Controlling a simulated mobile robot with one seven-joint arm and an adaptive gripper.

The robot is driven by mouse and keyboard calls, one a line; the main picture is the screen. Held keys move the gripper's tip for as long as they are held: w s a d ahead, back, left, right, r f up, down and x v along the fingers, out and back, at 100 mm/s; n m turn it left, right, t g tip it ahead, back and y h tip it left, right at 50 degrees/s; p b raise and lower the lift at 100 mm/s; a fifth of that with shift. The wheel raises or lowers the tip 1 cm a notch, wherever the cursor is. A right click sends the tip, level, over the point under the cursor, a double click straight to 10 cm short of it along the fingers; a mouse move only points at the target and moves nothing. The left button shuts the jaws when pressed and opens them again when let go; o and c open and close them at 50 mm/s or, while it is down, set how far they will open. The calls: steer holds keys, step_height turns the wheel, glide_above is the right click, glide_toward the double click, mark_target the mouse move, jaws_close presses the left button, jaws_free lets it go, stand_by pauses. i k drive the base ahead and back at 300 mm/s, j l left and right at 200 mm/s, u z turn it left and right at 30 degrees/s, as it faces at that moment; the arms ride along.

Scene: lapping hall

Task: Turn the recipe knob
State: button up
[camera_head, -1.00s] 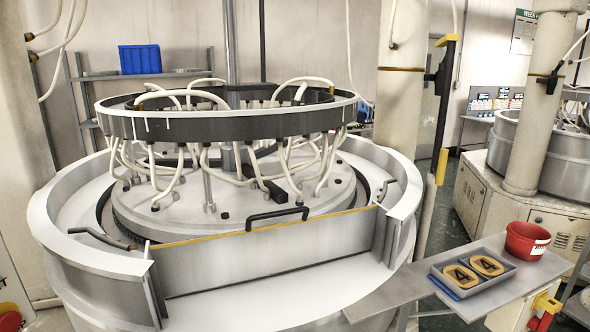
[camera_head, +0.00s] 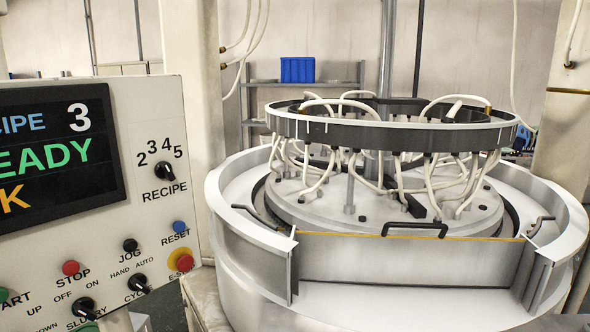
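The recipe knob (camera_head: 165,171) is a black rotary knob on the right part of a white control panel (camera_head: 150,112), at the left of the head view. The numbers 2, 3, 4 and 5 arc above it and the word RECIPE stands below it. Its pointer mark is too small to read surely. The display (camera_head: 60,150) left of the knob shows RECIPE 3 in blue and white, with READY in green, partly cut off, and orange letters ending in K below. My gripper is not in view.
Below the recipe knob sit a blue RESET button (camera_head: 179,227), a red emergency stop (camera_head: 181,261), a black JOG knob (camera_head: 130,245), a CYCLE knob (camera_head: 138,283) and a red STOP button (camera_head: 71,268). The round lapping machine (camera_head: 400,270) fills the right side.

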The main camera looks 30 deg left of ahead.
mark_target(163, 170)
steer(key=u, duration=1.95)
